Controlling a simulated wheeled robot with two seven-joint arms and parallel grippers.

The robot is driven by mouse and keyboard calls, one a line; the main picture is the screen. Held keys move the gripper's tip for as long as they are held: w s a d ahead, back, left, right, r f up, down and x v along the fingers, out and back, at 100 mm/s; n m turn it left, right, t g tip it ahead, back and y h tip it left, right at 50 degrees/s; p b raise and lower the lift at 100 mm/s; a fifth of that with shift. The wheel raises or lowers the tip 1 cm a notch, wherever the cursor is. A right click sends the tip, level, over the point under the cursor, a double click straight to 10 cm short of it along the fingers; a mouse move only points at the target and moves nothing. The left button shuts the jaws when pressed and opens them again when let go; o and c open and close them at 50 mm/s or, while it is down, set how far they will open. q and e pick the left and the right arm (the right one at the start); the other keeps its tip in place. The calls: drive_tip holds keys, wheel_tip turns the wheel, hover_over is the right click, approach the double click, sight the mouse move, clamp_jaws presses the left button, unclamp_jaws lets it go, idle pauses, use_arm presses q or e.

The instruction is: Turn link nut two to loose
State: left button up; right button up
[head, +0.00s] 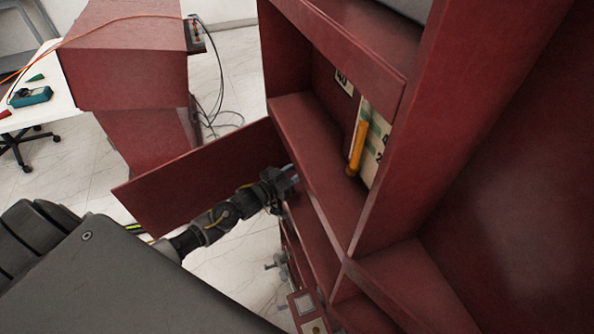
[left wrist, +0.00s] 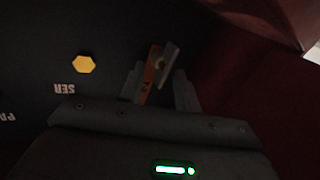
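In the left wrist view, a grey metal link piece (left wrist: 168,62) with a roundish fastener on it stands over an orange strip (left wrist: 151,72) marked 2. My left gripper (left wrist: 159,72) has its two fingers apart, one on each side of the strip and link piece. Neither finger clearly touches them; the view is dark. In the head view my left gripper (head: 288,182) reaches into the red cabinet, and its fingertips are partly hidden by the cabinet. The link and nut cannot be made out there. My right gripper is in neither view.
A yellow hexagon (left wrist: 84,64) and upside-down white lettering (left wrist: 72,89) lie on the dark panel. The red cabinet (head: 330,190) has shelf edges close around my gripper. An open red door (head: 195,178) stands behind my arm.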

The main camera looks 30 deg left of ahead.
use_arm(q)
drive_tip(key=b+v, duration=0.1)
drive_tip(key=v, duration=0.9)
drive_tip(key=shift+s+a, duration=0.2)
drive_tip(key=shift+s, duration=0.2)
